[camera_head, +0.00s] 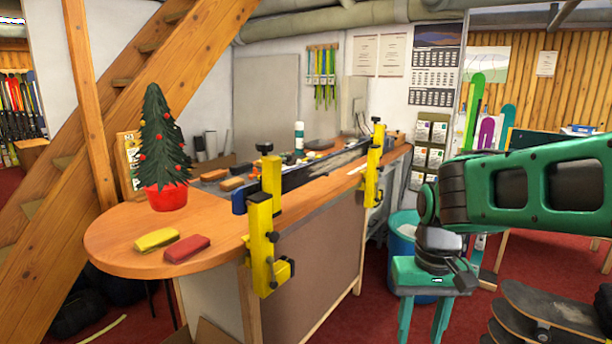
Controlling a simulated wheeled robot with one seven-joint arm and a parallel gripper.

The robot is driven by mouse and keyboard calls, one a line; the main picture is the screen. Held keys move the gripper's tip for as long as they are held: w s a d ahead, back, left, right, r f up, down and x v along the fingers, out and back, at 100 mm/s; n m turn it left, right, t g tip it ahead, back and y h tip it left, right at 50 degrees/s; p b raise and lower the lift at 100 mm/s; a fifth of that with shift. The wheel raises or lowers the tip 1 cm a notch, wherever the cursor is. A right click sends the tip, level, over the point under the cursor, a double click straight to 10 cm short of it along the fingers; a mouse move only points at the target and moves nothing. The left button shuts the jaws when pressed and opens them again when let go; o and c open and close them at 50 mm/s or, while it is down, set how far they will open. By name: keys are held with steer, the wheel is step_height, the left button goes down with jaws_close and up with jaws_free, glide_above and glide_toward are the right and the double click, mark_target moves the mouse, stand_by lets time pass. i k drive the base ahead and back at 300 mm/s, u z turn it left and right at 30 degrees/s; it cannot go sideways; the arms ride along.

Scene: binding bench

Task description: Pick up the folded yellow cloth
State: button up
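The folded yellow cloth (156,240) lies flat on the rounded near-left end of the wooden bench top (120,222). A similar folded red cloth (187,248) lies just to its right, close beside it. My gripper (422,322) is at the right, well away from the yellow cloth and off the bench's right side. It points down, its two green fingers are apart, and nothing shows between them.
A small decorated tree in a red pot (166,196) stands behind the cloths. Yellow clamps (262,235) (372,170) and a long dark ski (310,172) line the bench's right edge. A blue-white bin (404,225) stands behind my gripper. Skateboards (545,315) are stacked at lower right.

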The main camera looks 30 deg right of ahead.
mark_target(150, 242)
steer(key=k, duration=0.55)
steer(key=u, duration=0.65)
steer(key=i, duration=1.35)
steer(key=z, duration=0.35)
